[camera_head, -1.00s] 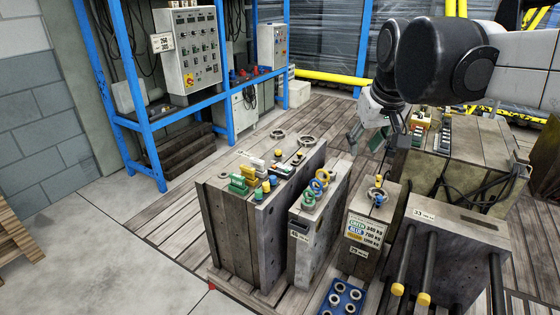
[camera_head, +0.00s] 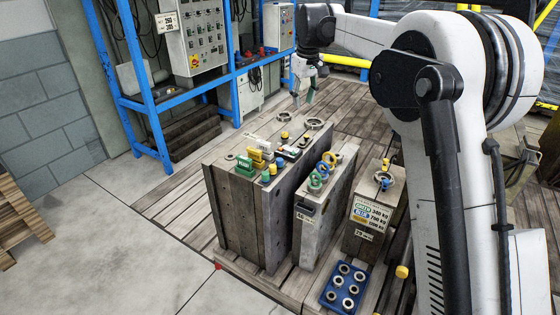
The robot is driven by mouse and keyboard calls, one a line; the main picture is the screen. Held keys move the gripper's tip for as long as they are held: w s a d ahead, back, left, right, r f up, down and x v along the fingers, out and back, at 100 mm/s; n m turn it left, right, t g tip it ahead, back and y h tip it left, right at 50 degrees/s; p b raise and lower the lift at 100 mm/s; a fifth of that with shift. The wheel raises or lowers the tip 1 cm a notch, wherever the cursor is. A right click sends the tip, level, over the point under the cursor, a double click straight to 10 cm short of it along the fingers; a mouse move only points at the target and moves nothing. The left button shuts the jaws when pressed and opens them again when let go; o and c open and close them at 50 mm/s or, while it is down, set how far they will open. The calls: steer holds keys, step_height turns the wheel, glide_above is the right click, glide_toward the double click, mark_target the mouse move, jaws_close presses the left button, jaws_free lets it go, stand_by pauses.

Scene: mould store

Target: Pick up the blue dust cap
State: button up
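My gripper (camera_head: 302,97) hangs small and far back, beyond the large mould block (camera_head: 232,205); its fingers look apart, with nothing visible between them. It is well above and behind the small caps. A further blue piece (camera_head: 385,184) sits by a ring on the narrow block at right. Which of these is the dust cap I cannot tell.
Green and yellow clamps (camera_head: 246,165) crowd the large block's top. A middle block (camera_head: 312,222) carries coloured eyebolts. A blue tray (camera_head: 345,288) of rings lies in front. My arm covers the right side. A blue rack (camera_head: 150,125) stands behind left.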

steer(key=w+a+f+n, duration=0.1)
steer(key=w+a+f, duration=0.3)
steer(key=w+f, duration=0.15)
steer(key=n+g, duration=0.1)
steer(key=g, duration=0.1)
glide_above(279, 159)
step_height(279, 159, down, 8)
steer(key=f, duration=0.3)
steer(key=f+b, duration=0.1)
steer(key=f, duration=0.5)
steer(key=shift+w+a, duration=0.15)
steer(key=shift+w, duration=0.1)
steer(key=shift+s+f+b, duration=0.2)
steer(key=shift+f+b, duration=0.7)
steer(key=shift+f, duration=1.85)
steer(key=shift+c, duration=0.3)
steer(key=c, duration=0.3)
